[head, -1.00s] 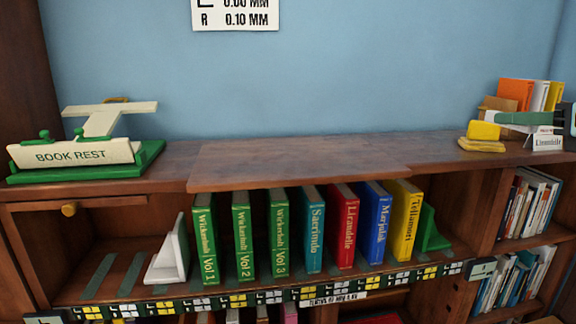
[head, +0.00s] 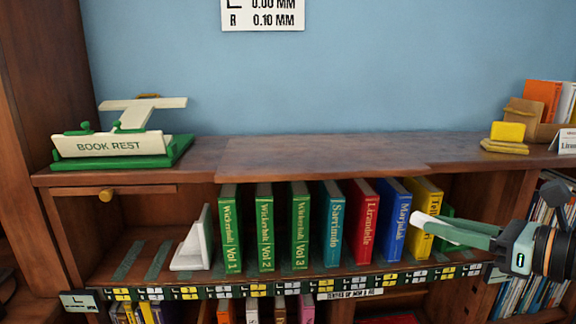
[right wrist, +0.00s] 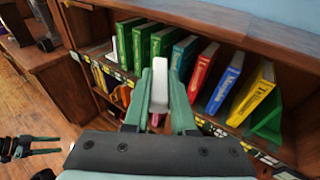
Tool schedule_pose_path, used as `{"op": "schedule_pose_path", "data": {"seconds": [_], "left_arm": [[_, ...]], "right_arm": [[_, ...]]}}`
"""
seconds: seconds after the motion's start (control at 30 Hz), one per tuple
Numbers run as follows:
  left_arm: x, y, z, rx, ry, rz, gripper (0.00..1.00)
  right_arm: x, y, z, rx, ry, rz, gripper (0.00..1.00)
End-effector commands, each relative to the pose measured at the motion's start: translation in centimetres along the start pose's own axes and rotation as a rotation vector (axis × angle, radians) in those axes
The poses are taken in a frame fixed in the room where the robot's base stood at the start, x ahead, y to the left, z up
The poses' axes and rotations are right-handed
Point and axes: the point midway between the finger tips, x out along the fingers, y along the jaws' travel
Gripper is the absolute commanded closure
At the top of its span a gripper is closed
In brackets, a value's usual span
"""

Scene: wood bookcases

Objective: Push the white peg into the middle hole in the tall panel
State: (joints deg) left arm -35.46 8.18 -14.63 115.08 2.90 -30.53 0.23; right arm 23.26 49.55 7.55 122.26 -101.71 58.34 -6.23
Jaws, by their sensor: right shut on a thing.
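My right gripper (head: 452,229) comes in from the right and is shut on the white peg (head: 425,220). The peg sticks out to the left past the fingertips, in front of the yellow book. In the right wrist view the peg (right wrist: 160,84) lies between the green fingers, pointing away from me. A tall dark wooden upright (head: 40,110) stands at the far left of the head view; I cannot see holes in it or tell if it is the tall panel. My left gripper (right wrist: 45,145) shows at the left of the right wrist view, its fingers apart and empty.
A row of books (head: 300,225) with a white bookend (head: 195,243) stands on the shelf below the wooden top (head: 320,155). A book rest (head: 120,140) sits at the left on top. Yellow blocks (head: 506,135) are at the right. The middle of the top is clear.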

Motion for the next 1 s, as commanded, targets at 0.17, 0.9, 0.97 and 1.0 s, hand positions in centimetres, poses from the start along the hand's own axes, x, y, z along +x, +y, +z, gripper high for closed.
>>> {"op": "schedule_pose_path", "data": {"seconds": [0.17,0.9,0.97,1.0], "left_arm": [[-0.1,0.1,0.4,-0.002,-0.008,0.001,0.40],[-5.5,-0.8,-4.1,-0.008,0.001,-0.037,0.40],[-6.2,-1.2,-4.4,-0.011,-0.003,-0.049,0.40],[-6.7,-1.4,-4.5,-0.013,-0.006,-0.055,0.40]], "right_arm": [[0.8,5.2,-6.6,-0.024,0.001,0.195,1.00],[-3.7,10.9,-9.9,-0.059,0.003,0.295,1.00],[-3.8,11.0,-9.3,-0.059,0.004,0.295,1.00],[-3.9,11.0,-8.9,-0.060,0.004,0.296,1.00]]}}
